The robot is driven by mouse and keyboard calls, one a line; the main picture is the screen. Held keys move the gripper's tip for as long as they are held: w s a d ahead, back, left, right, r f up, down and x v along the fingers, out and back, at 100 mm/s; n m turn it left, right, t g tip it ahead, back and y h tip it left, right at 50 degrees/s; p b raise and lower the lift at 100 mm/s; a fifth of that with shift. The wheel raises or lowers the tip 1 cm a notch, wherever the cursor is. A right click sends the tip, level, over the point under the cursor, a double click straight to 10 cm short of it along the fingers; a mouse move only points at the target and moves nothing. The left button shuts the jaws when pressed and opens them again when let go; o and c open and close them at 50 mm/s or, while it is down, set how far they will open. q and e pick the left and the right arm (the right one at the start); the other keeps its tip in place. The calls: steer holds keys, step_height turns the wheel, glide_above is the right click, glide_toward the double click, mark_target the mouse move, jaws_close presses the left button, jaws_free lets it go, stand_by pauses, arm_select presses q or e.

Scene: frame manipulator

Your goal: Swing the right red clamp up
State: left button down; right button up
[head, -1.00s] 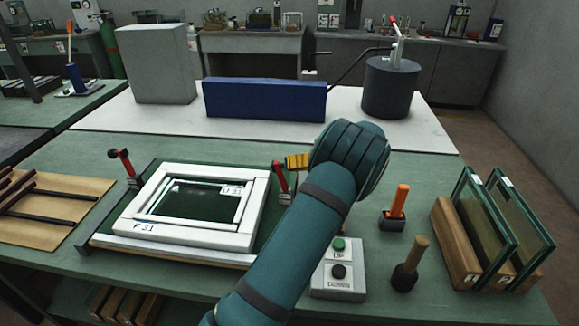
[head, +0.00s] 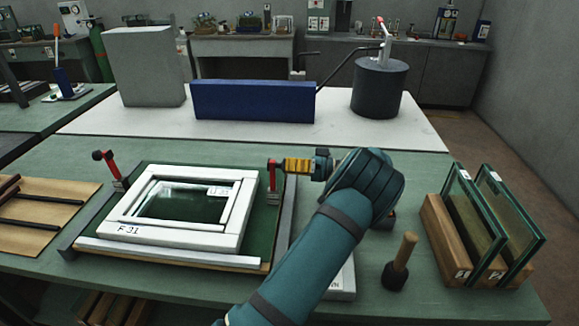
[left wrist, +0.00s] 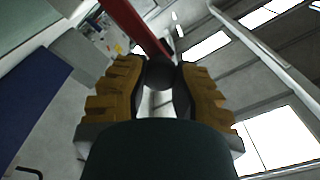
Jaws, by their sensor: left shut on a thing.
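The right red clamp (head: 274,178) stands nearly upright at the right edge of the green fixture board, with a dark knob at its top. My left gripper (head: 284,165) has yellow ridged fingers and reaches it from the right. It is shut on the clamp's knob end. In the left wrist view the dark round knob (left wrist: 160,74) sits between the fingers, and the clamp's red bar (left wrist: 135,28) runs up from it. The left red clamp (head: 110,166) leans at the board's far left corner. The white frame (head: 240,214) with its glass lies flat on the board. My right gripper is out of view.
A wooden rack (head: 450,240) with glass panes stands at the right. A mallet (head: 400,262) stands in front of it, and a control box (head: 343,285) is partly hidden behind my arm. A blue block (head: 253,101) stands at the back.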

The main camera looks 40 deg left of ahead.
arm_select(q)
steer(key=c, duration=0.6)
jaws_free()
steer(key=shift+s+a+f, duration=0.1)
step_height(320, 180, up, 10)
stand_by(0.4)
